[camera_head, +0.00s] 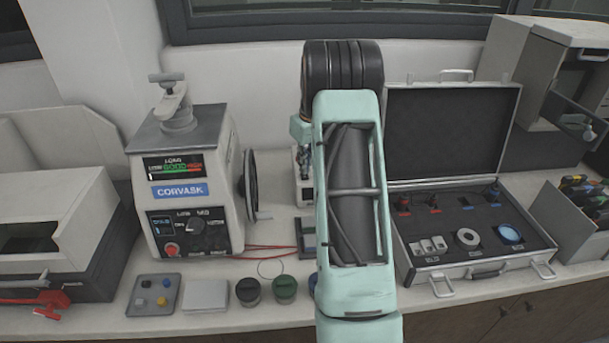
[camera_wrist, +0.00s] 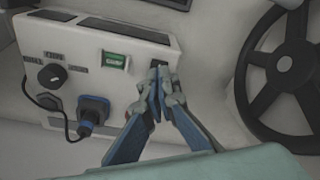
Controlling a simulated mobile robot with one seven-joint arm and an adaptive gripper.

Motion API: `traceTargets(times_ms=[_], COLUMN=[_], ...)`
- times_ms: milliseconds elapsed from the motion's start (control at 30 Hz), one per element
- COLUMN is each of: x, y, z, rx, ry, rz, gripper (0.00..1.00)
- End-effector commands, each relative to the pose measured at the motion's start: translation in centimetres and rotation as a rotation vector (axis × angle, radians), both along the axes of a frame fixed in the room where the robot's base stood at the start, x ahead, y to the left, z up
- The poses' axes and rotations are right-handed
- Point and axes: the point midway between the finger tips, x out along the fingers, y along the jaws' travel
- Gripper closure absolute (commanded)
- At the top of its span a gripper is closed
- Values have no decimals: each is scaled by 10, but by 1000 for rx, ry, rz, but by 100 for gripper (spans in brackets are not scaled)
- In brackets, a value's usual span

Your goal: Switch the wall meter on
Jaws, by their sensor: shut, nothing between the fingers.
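A pale box with a control face, which I take to be the wall meter (camera_wrist: 95,35), fills the upper left of the wrist view. Its face bears a black knob (camera_wrist: 52,76), a green lit element (camera_wrist: 115,61), a blue plug (camera_wrist: 92,113) with a dark cable, and a small dark switch (camera_wrist: 158,64) at the right end. My gripper (camera_wrist: 158,84) is shut and empty, its tips at or just in front of this switch and partly covering it. I cannot tell whether they touch or which way the switch is set. In the head view my arm hides most of this box (camera_head: 297,190).
A dark spoked handwheel (camera_wrist: 285,70) is close on the right in the wrist view. In the head view the Corvask press (camera_head: 190,215) stands left of my arm and an open case (camera_head: 470,262) right. Small jars (camera_head: 285,289) line the bench front.

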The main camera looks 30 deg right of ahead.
Motion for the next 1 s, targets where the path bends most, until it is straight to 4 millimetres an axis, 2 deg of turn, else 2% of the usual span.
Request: traceTargets(times_ms=[1000], x=[0], y=[0], z=[-8], rx=[0], ry=[0], rz=[0], gripper=[100])
